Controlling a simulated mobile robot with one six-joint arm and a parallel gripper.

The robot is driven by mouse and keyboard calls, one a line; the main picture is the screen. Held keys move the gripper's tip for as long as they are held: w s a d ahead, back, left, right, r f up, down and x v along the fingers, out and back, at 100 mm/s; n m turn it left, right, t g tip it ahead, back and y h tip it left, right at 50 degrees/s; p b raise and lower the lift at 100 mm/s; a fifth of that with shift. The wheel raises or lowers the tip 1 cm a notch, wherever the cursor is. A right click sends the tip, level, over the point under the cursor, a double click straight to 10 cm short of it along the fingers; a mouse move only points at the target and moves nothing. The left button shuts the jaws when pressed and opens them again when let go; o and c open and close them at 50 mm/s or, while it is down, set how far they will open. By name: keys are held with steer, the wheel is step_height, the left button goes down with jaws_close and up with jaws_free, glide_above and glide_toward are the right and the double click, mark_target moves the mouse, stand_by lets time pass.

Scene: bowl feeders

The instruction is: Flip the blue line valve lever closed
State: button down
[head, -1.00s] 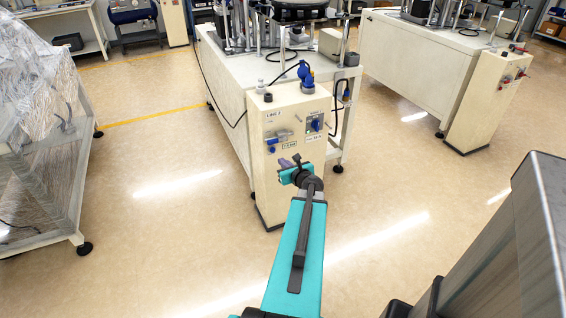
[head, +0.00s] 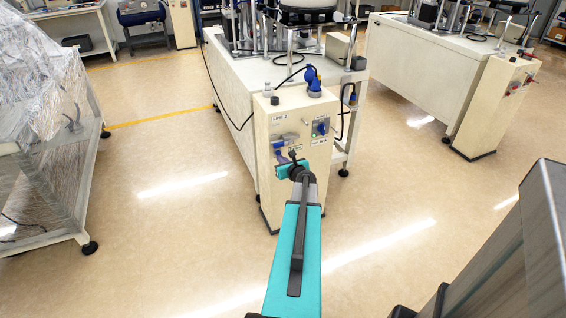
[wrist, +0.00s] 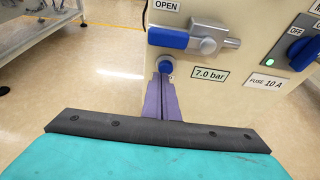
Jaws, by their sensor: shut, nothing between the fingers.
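The blue valve lever (wrist: 168,38) lies horizontal, pointing left from its silver valve body (wrist: 208,38), with the OPEN label (wrist: 166,5) above it. In the head view the valve (head: 286,139) is on the front of the cream LINE 2 cabinet (head: 286,120). My gripper (wrist: 163,78) has its purple fingers shut and empty, pointing at the cabinet below the lever. Its tips appear just beneath a small round blue knob (wrist: 166,64); I cannot tell whether they touch it. In the head view my gripper (head: 282,158) is low in front of the valve.
A blue plug (head: 312,77) stands on the cabinet top. Open floor (head: 170,230) lies to the left.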

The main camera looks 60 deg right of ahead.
mark_target(283, 144)
step_height(283, 144, up, 4)
steer(key=shift+r+p, duration=0.1)
steer(key=shift+p, duration=0.35)
steer(key=shift+w+a+r+p, duration=0.1)
steer(key=shift+w+a+p, duration=0.05)
steer(key=shift+p, duration=0.15)
